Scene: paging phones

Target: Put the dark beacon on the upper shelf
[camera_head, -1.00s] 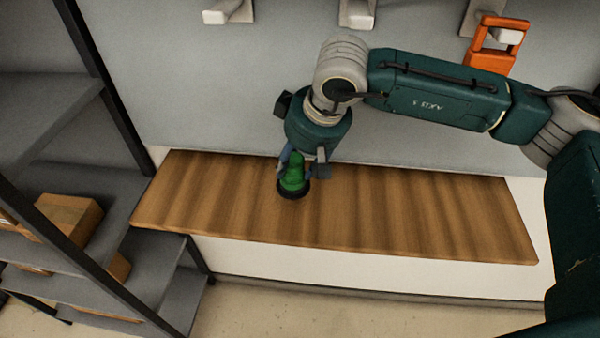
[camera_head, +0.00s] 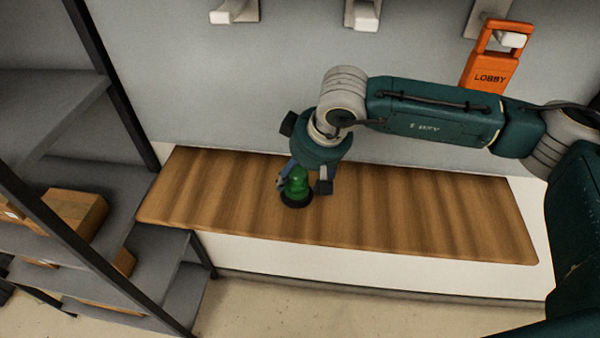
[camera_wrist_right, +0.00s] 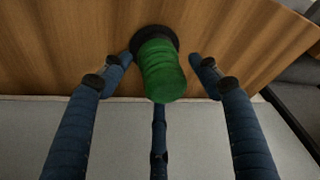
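The beacon (camera_head: 296,184) is green with a black round base and stands on the wooden bench top (camera_head: 420,215). It also shows in the right wrist view (camera_wrist_right: 162,72), between my fingers. My right gripper (camera_head: 304,184) is over and around the beacon. Its blue fingers are spread, with gaps on both sides of the green body in the wrist view, and a third finger lies below the beacon in that picture. The shelf rack (camera_head: 50,107) stands at the left, with grey boards at several levels. My left gripper is not in view.
Cardboard boxes (camera_head: 75,210) lie on a middle board of the rack. The upper grey board shows no objects in its visible part. An orange LOBBY tag (camera_head: 487,76) hangs from a wall hook. The bench right of the beacon is clear.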

